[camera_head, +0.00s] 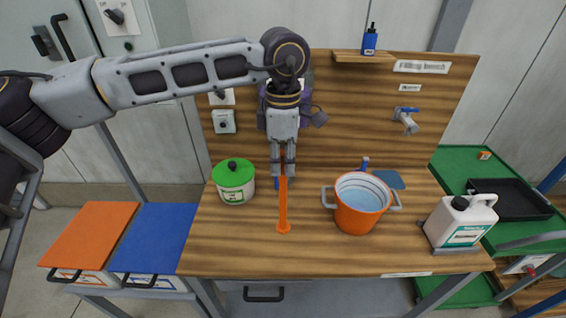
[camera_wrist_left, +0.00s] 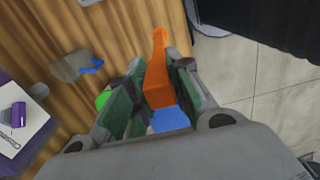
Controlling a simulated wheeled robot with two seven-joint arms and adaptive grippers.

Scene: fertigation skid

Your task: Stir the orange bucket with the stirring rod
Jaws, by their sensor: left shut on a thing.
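The orange stirring rod (camera_head: 283,205) hangs upright from my left gripper (camera_head: 283,170), with its flat round end low over the table, left of the bucket. I cannot tell whether that end touches the wood. My left gripper is shut on the rod's upper part; the left wrist view shows the orange rod (camera_wrist_left: 158,78) between the finger pads (camera_wrist_left: 157,95). The orange bucket (camera_head: 358,220) stands upright to the right, apart from the rod, with two grey side handles and pale blue liquid inside. My right gripper is not in view.
A green-lidded tub (camera_head: 234,188) stands left of the rod. A white jug (camera_head: 460,222) stands right of the bucket. A blue flat piece (camera_head: 389,180) lies behind the bucket. A tap (camera_head: 407,120) sticks out of the wooden back panel (camera_head: 350,100). The table's front middle is clear.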

